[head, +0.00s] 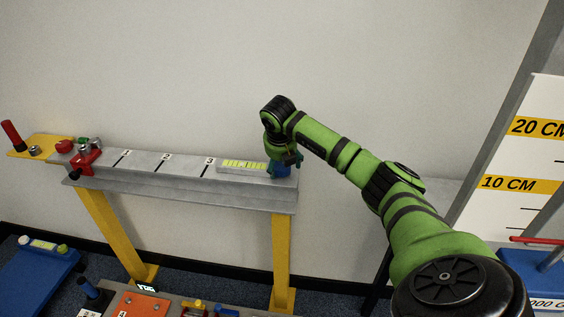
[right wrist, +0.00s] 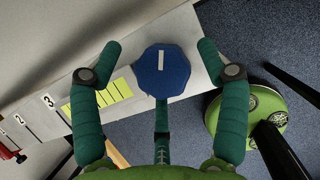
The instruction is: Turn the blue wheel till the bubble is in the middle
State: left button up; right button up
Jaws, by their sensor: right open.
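The blue wheel (right wrist: 162,72), many-sided with a white line on its face, shows in the right wrist view at the end of the grey beam (right wrist: 190,28). In the head view only part of the wheel (head: 279,170) shows below my right gripper (head: 286,158). In the right wrist view my right gripper (right wrist: 158,52) is open, with a finger on each side of the wheel and gaps between. The yellow-green level vial (head: 243,165) lies on the beam left of the wheel; it also shows in the wrist view (right wrist: 100,101). I cannot make out the bubble. My left gripper is out of view.
The beam stands on yellow legs (head: 281,262) against the wall and carries marks 1 to 3. A red clamp (head: 86,160) sits at its left end. A height board (head: 517,160) stands at the right. A low bench (head: 178,307) with small parts is in front.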

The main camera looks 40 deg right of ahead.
jog(key=v, duration=1.2)
jog(key=shift+d, duration=0.1)
